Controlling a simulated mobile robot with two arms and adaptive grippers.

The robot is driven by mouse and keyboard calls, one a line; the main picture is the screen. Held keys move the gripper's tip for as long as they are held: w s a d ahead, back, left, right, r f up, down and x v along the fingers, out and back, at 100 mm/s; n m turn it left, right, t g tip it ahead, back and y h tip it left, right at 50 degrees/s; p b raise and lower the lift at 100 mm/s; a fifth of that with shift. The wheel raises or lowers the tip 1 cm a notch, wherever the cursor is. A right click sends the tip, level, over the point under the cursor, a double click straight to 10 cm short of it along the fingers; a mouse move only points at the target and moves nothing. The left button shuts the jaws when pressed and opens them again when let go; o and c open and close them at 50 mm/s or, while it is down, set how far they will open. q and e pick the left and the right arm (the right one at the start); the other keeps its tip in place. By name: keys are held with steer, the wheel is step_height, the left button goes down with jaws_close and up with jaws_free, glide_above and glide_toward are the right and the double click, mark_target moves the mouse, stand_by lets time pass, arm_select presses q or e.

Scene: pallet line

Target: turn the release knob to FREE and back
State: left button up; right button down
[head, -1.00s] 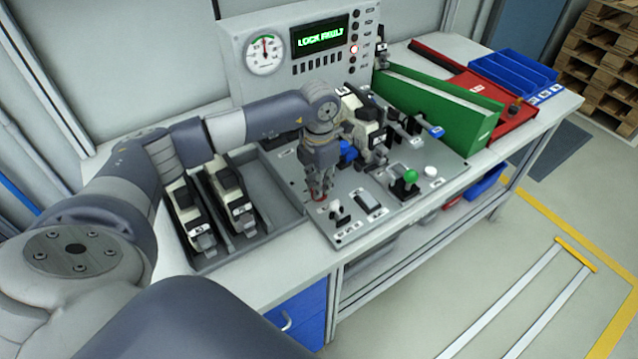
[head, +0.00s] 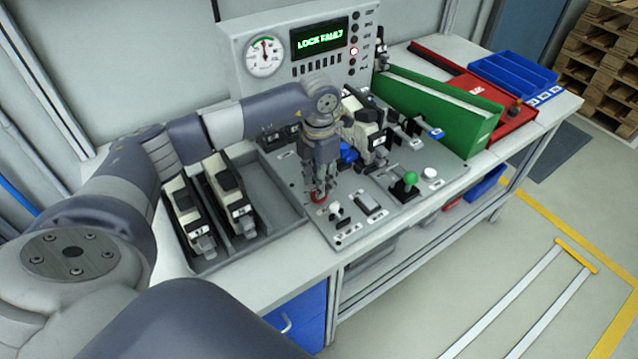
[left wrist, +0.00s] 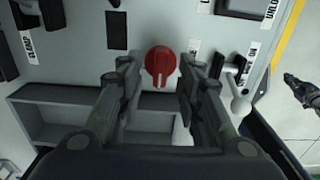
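The red release knob (left wrist: 160,66) is round with a raised grip bar, on the light grey panel in the left wrist view. The bar runs nearly up and down in that picture. My left gripper (left wrist: 161,78) is open, one finger on each side of the knob, with a gap visible on both sides. In the head view the left gripper (head: 319,192) points down at the panel's front left, and a little of the red knob (head: 318,198) shows under its fingertips. The knob's label is not readable. A dark jointed thing at the left wrist view's right edge may be my right gripper (left wrist: 302,91).
A display (head: 320,37) reads LOCK FAULT beside a round gauge (head: 264,56). A grey tray (head: 266,202) with two black-and-white units lies left of the panel. A white-tipped toggle (head: 336,208) and a green-knobbed lever (head: 410,178) stand right of the knob.

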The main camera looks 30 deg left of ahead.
arm_select(q)
step_height(320, 180, up, 10)
stand_by(0.3)
stand_by(0.5)
